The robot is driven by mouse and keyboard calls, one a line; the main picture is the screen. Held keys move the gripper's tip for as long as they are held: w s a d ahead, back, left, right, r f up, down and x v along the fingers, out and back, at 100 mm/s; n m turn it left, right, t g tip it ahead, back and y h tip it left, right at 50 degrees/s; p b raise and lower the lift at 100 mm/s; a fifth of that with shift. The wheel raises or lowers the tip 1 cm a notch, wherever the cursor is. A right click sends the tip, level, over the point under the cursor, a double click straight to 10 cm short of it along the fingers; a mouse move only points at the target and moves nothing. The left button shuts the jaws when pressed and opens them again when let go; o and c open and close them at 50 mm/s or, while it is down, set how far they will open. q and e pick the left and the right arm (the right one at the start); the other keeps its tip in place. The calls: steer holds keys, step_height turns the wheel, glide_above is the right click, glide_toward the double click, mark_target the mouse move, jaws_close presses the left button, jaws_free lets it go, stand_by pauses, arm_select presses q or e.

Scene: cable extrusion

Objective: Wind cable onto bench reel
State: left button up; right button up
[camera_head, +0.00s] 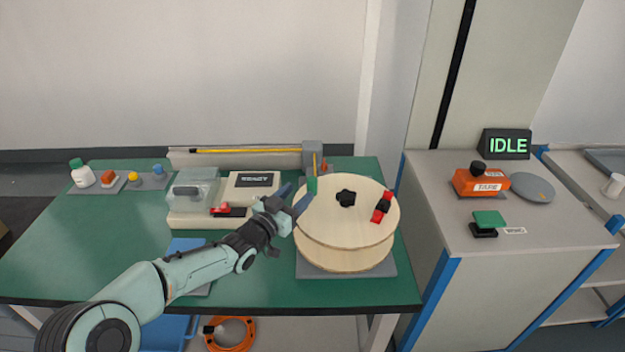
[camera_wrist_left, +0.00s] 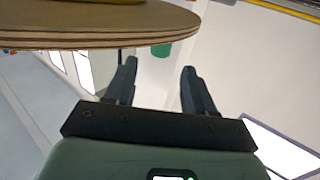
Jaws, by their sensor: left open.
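A wooden reel (camera_head: 322,222) with two round flanges lies flat on a grey base at the bench's right side. A black knob (camera_head: 345,198) stands at its middle, and a red and black clamp-like piece (camera_head: 382,207) sits near its right rim. A yellow cable (camera_head: 245,151) runs along the back of the bench to a grey block (camera_head: 313,153). A green piece (camera_head: 312,185) is at the reel's left rim. My left gripper (camera_head: 297,195) is open beside that rim. In the left wrist view its fingers (camera_wrist_left: 159,68) are apart, with the green piece (camera_wrist_left: 161,49) beyond them.
A machine with a READY display (camera_head: 254,180) stands left of the reel. Small bottles and parts are at far left. The right cabinet holds an orange tape dispenser (camera_head: 478,183), a green-topped stamp-like item (camera_head: 488,219) and an IDLE display (camera_head: 506,145).

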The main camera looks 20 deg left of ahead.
mark_target(309, 183)
arm_select(q)
steer(key=x, duration=0.8)
steer(key=shift+f, duration=0.1)
jaws_close()
